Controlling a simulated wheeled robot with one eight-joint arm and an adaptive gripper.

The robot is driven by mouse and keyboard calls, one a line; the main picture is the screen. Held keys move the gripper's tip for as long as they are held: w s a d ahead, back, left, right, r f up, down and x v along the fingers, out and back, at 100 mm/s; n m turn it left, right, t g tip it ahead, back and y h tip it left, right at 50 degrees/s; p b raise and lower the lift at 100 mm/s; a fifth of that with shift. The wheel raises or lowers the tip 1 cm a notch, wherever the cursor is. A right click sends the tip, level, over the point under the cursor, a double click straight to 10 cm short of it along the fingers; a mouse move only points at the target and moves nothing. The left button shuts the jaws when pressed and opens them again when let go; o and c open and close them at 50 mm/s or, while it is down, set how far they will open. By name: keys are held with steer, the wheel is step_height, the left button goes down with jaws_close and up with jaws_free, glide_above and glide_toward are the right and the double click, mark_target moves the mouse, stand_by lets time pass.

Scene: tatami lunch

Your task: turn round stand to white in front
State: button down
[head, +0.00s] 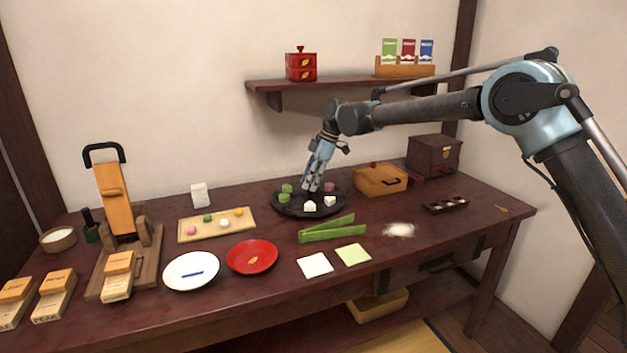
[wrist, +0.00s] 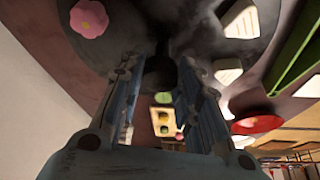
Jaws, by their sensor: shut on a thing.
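The dark round stand (head: 292,213) is at the back middle of the table and fills the upper part of the wrist view (wrist: 130,25). Its front holds white pieces (head: 310,206), another white one (head: 330,201) at front right. Green pieces (head: 284,197) are at its left, a pink piece (head: 329,187) at its back right; the pink flower-shaped one shows in the wrist view (wrist: 89,18). My gripper (head: 311,188) reaches down over the stand's centre, shut on what seems its dark central knob (wrist: 160,72); the contact is partly hidden.
Green tongs (head: 326,230) lie just in front of the stand. A wooden box (head: 380,180) stands close at its right, a sweets board (head: 217,226) at its left. A red plate (head: 252,258) and paper squares (head: 315,265) are nearer the front. A shelf (head: 340,84) is above.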

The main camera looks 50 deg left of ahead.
steer(key=shift+w+r, duration=0.1)
steer(key=shift+w, duration=0.4)
steer(key=c, duration=1.2)
jaws_free()
steer(key=shift+s, duration=0.2)
steer(key=v, duration=1.2)
